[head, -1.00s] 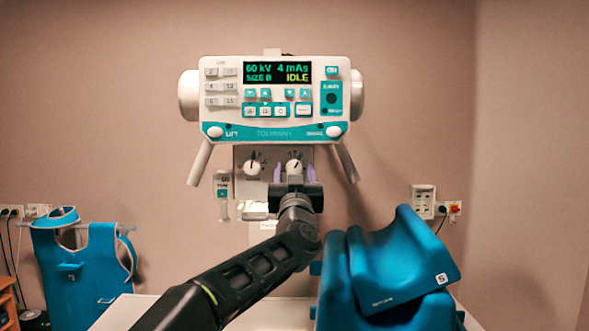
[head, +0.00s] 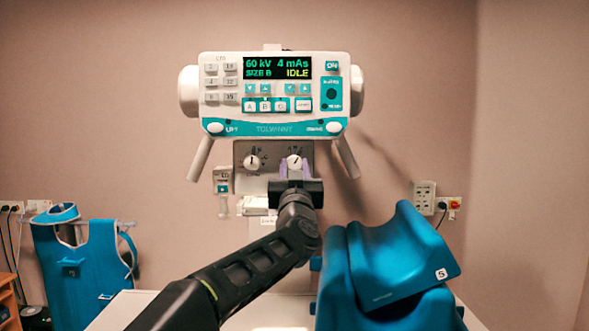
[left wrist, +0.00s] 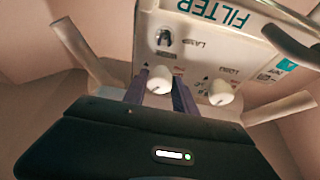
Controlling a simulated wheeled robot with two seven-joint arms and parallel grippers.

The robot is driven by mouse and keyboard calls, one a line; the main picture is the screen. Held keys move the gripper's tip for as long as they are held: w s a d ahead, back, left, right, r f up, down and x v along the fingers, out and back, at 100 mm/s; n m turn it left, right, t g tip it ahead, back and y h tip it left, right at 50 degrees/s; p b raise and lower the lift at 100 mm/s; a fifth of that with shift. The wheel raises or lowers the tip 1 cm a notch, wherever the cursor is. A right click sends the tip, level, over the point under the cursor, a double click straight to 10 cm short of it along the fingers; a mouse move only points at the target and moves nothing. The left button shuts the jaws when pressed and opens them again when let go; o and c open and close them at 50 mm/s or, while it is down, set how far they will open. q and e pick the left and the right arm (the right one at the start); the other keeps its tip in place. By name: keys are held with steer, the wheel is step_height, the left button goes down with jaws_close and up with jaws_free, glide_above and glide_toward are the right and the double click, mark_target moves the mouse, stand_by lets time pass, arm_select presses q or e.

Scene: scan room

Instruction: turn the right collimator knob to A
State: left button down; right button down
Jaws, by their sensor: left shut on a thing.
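The right collimator knob (head: 294,162) is a white round knob on the grey panel under the console. My left gripper (head: 295,170) reaches up to it, with its purple fingers shut on the knob's two sides. In the left wrist view the same knob (left wrist: 160,79) sits between the fingertips (left wrist: 160,84). Its dark pointer mark looks roughly upright in the head view, but the letters around it are too small to read. The left collimator knob (head: 251,162) is free beside it. My right gripper is not in view.
The white and teal console (head: 275,95) hangs above the knobs, its display reading IDLE. Slanted handles (head: 201,160) stick out below it on both sides. Blue cushions (head: 400,255) stand at the right front, close to my left arm. A blue apron (head: 83,260) hangs at the left.

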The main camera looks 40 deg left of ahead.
arm_select(q)
steer(key=shift+n+y, duration=0.3)
steer(key=shift+n, duration=0.2)
steer(key=n+g+y, duration=0.1)
steer(key=n, duration=0.2)
steer(key=n+g+p, duration=0.1)
steer(key=n, duration=0.1)
steer(key=shift+w+d+r+n+g+y, duration=0.1)
steer(key=shift+w+d+n+g+y, duration=0.1)
steer(key=shift+n+g+y, duration=0.15)
steer(key=n+g, duration=0.1)
steer(key=n, duration=0.2)
steer(key=n+g+y+p, duration=0.1)
steer(key=n+g, duration=0.1)
steer(key=n, duration=0.1)
steer(key=shift+n+p, duration=0.25)
steer(key=shift+p, duration=0.05)
steer(key=c, duration=1)
jaws_free()
